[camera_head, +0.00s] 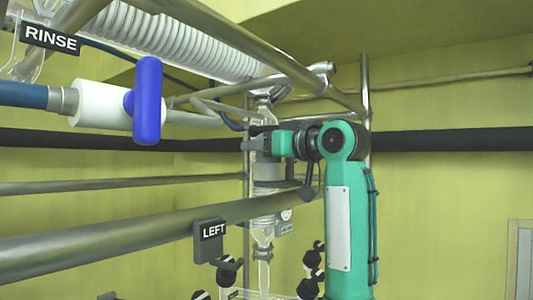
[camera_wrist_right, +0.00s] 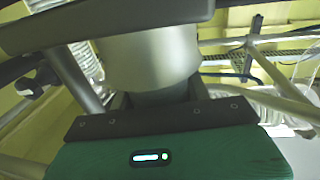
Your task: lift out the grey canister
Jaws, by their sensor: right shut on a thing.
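The grey canister (camera_head: 268,171) is at the vertical glass column in the middle of the head view, partly hidden by my right gripper. My right gripper (camera_head: 262,145) reaches in from the right and is shut on the canister at its upper part. In the right wrist view the canister (camera_wrist_right: 150,58) is a large, smooth grey cylinder close in front of the gripper's dark plate. The head view does not show clearly whether the canister is apart from the glass around it. My left gripper is not in view.
A metal pipe frame (camera_head: 130,222) crosses in front at the left. A blue valve handle (camera_head: 148,100) and a RINSE sign (camera_head: 51,38) are at upper left. A LEFT sign (camera_head: 213,230) hangs below the gripper. Coiled glass (camera_head: 165,38) runs above. The right side looks open.

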